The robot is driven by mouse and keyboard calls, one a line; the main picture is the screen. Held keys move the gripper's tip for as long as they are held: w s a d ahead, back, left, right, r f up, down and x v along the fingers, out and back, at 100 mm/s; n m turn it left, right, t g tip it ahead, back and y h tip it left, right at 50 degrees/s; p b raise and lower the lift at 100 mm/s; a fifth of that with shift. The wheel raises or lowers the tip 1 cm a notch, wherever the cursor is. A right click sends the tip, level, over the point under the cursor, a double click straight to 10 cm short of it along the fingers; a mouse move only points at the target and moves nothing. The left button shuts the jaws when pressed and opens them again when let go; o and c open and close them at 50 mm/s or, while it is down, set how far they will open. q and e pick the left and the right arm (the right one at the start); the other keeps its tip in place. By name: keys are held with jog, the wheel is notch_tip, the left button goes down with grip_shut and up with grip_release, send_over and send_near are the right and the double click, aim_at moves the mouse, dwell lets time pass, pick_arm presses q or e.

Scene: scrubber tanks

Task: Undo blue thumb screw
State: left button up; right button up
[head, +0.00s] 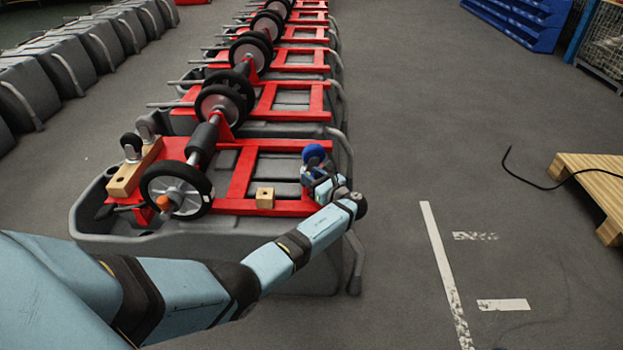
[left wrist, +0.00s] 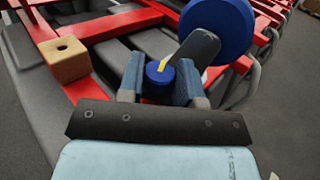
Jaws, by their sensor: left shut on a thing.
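The blue thumb screw (left wrist: 159,82) shows in the left wrist view as a small round knob with a yellow mark on top. My left gripper (left wrist: 160,78) is shut on it, with one blue-padded finger on each side. In the head view my left gripper (head: 318,184) is at the right end of the nearest red frame (head: 238,172), and the screw itself is hidden or too small to make out there. A larger blue disc (head: 313,153) stands just beyond the gripper; it also shows in the left wrist view (left wrist: 216,30) beside a dark grey arm. My right gripper is not in view.
A wooden block with a hole (head: 265,198) sits on the frame left of my gripper. A black-tyred wheel (head: 177,190) and a longer wooden block (head: 134,168) are further left. More tanks with red frames stand behind. Floor at right is clear up to a pallet (head: 590,180).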

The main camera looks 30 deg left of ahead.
pick_arm(q)
jog(key=n+g, duration=0.1)
jog(key=n+g+b, duration=0.1)
jog(key=g, duration=0.1)
jog(key=n+g+b, duration=0.1)
jog(key=shift+w+f+g+y, duration=0.2)
jog(key=shift+f+g+y, duration=0.1)
jog(key=shift+g, duration=0.1)
jog(key=n+g+b, duration=0.2)
jog(key=g+b, duration=0.1)
jog(key=g, duration=0.1)
jog(key=shift+w+n, duration=0.1)
jog(key=shift+n, duration=0.2)
jog(key=shift+r+n+g+h+b, duration=0.15)
jog(key=shift+n+g+h+b, duration=0.65)
jog(key=shift+n+g+b, duration=0.5)
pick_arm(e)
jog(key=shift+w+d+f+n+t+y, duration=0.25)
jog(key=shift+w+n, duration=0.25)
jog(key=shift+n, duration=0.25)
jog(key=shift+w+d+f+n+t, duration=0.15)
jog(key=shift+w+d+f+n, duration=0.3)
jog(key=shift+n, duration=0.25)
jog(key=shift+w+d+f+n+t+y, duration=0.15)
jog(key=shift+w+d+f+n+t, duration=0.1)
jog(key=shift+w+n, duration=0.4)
pick_arm(q)
jog(key=shift+g, duration=0.4)
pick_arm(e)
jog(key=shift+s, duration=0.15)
